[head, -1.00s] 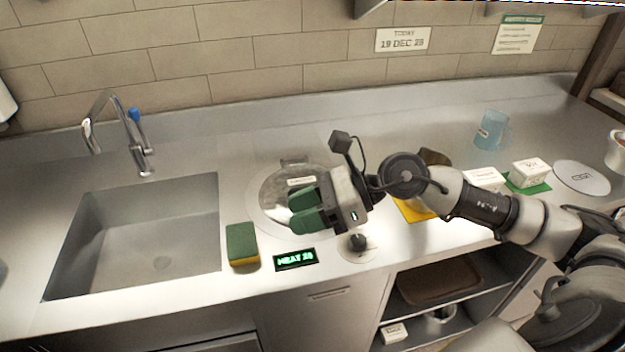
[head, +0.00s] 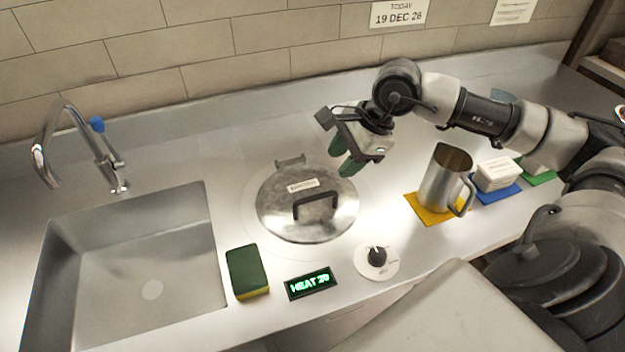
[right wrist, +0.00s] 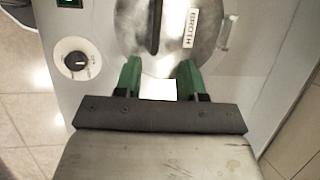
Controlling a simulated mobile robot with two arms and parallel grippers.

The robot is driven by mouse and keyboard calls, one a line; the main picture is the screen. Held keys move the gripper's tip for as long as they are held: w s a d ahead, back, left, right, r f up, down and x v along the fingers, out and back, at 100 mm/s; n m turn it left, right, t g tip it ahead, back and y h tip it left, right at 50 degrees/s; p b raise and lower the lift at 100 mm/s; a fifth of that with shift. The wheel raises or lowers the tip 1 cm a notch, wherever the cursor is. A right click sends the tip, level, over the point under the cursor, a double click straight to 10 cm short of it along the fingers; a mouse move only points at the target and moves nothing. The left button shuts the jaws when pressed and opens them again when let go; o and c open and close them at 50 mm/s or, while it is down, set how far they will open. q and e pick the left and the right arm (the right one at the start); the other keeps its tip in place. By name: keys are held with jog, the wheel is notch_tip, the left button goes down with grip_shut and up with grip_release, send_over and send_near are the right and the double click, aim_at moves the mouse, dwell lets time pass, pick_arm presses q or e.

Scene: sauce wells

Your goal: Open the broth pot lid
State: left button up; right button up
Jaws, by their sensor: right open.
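The broth pot lid (head: 285,212) is a round metal lid lying flat in the counter, with a dark arched handle (head: 315,199) and a small label at its back. It looks closed. My right gripper (head: 343,168) is above the lid's back right edge, open and empty, with green fingers. In the right wrist view the lid (right wrist: 178,62) with its BROTH label lies beyond the open fingers (right wrist: 160,80), and the handle (right wrist: 154,25) is at the top. My left gripper is not in view.
A metal pitcher (head: 441,182) stands on a yellow mat (head: 421,212) to the right. The sink (head: 140,262) is at left.

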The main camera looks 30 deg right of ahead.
aim_at(319, 195)
jog(key=x, duration=0.3)
jog(key=p+x, duration=0.1)
jog(key=x, duration=0.2)
jog(key=p+x, duration=0.1)
jog(key=x, duration=0.2)
jog(key=shift+s+a+f, duration=0.1)
jog(key=shift+s+a, duration=0.1)
jog(key=shift+s, duration=0.05)
jog(key=shift+a+f, duration=0.1)
jog(key=shift+f, duration=0.2)
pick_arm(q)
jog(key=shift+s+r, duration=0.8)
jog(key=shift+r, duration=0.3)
pick_arm(e)
jog(key=shift+w, duration=0.1)
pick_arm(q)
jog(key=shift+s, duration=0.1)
pick_arm(e)
jog(key=shift+c, duration=0.6)
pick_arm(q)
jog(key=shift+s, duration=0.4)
pick_arm(e)
grip_shut()
